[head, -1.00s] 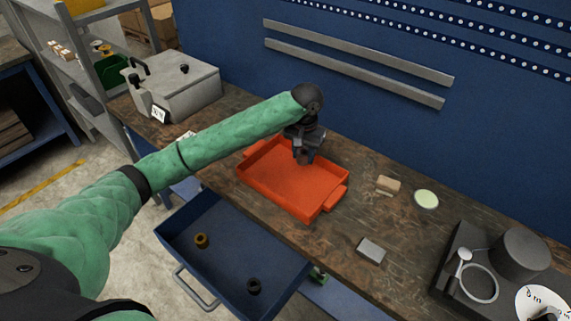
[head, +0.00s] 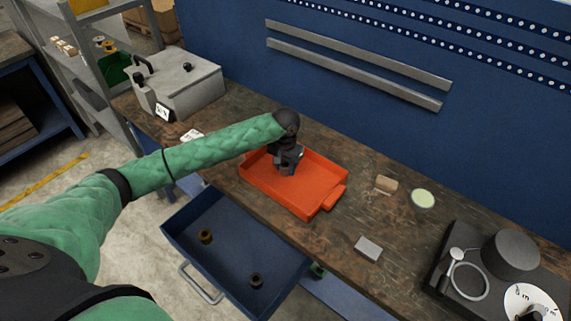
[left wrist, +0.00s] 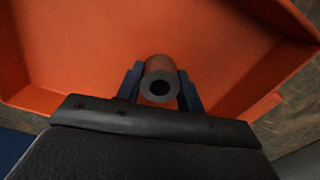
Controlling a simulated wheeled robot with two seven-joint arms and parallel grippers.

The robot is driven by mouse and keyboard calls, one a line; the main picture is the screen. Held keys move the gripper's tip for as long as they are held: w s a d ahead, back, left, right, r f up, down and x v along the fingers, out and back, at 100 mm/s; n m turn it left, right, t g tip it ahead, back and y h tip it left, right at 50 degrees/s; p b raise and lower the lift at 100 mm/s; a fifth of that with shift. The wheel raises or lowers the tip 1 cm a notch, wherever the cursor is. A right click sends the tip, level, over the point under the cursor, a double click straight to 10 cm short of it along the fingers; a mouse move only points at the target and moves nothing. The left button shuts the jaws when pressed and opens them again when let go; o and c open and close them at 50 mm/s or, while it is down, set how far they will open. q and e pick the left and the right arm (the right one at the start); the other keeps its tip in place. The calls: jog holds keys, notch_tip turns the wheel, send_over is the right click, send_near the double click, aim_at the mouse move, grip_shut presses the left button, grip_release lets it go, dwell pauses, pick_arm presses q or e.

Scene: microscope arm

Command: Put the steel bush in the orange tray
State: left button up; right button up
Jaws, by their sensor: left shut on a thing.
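The orange tray (head: 312,188) lies on the workbench with its open side up. My left gripper (head: 287,172) is over the left part of the tray, pointing down. In the left wrist view it is shut on the steel bush (left wrist: 160,80), a short grey cylinder with a dark hole in its end. The tray floor (left wrist: 85,75) shows behind the bush in that view. I cannot tell whether the bush touches the floor. In the head view the bush is hidden by the gripper. My right gripper is not in view.
An open blue drawer (head: 225,235) below the bench edge holds a brass-coloured ring (head: 205,236) and a dark ring (head: 256,280). A grey block (head: 368,248), a wooden block (head: 386,184) and a pale green disc (head: 423,198) lie right of the tray. A grey box (head: 180,85) stands left.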

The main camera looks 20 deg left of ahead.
aim_at(286, 165)
pick_arm(q)
jog(key=o, duration=1.1)
jog(key=shift+f, duration=0.1)
jog(key=shift+o, duration=0.3)
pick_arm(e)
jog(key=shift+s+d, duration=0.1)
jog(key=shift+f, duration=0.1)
pick_arm(q)
jog(key=shift+r, duration=0.25)
notch_tip(286, 165, up, 12)
jog(key=b, duration=0.4)
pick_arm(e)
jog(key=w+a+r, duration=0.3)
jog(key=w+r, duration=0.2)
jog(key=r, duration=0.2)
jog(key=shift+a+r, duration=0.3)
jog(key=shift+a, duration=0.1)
pick_arm(q)
jog(key=shift+f, duration=0.15)
